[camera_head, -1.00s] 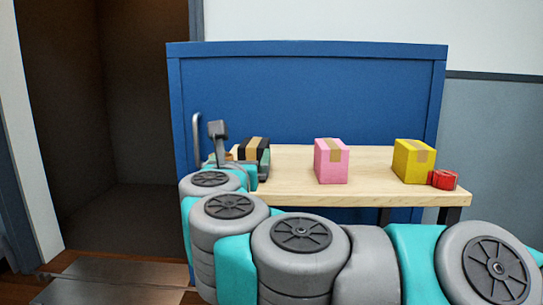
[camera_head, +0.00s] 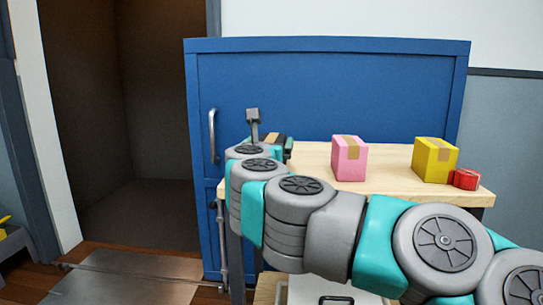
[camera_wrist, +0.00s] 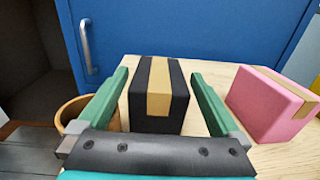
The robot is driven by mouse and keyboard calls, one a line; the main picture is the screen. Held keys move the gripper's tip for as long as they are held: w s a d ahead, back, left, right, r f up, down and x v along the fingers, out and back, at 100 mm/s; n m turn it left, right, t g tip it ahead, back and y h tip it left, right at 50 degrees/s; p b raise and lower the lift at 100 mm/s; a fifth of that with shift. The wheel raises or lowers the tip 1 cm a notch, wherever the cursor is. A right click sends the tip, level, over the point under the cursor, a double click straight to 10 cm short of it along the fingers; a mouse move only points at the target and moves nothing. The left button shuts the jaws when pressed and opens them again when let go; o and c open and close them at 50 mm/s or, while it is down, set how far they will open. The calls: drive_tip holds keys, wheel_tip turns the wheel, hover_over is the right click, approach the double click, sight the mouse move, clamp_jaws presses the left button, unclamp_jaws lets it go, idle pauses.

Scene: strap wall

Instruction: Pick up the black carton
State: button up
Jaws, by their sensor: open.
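The black carton (camera_wrist: 143,98) with a tan tape strip stands on the wooden table in the wrist view. My gripper (camera_wrist: 160,85) is open, with one green finger to the left of the carton and one to the right. Gaps show between the fingers and the carton sides, and nothing is held. In the head view the black carton (camera_head: 273,140) is mostly hidden behind my arm and wrist.
A pink carton (camera_head: 349,158) stands to the right on the table (camera_head: 385,182). A yellow carton (camera_head: 434,160) and a red item (camera_head: 467,179) are farther right. A blue panel (camera_head: 330,95) with a metal handle (camera_head: 212,135) rises behind. A tan round container (camera_wrist: 75,110) is left of the gripper.

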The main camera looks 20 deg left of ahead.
drive_tip(key=shift+w+a, duration=0.25)
drive_tip(key=shift+w, duration=0.75)
drive_tip(key=shift+c, duration=0.2)
drive_tip(key=c, duration=1.5)
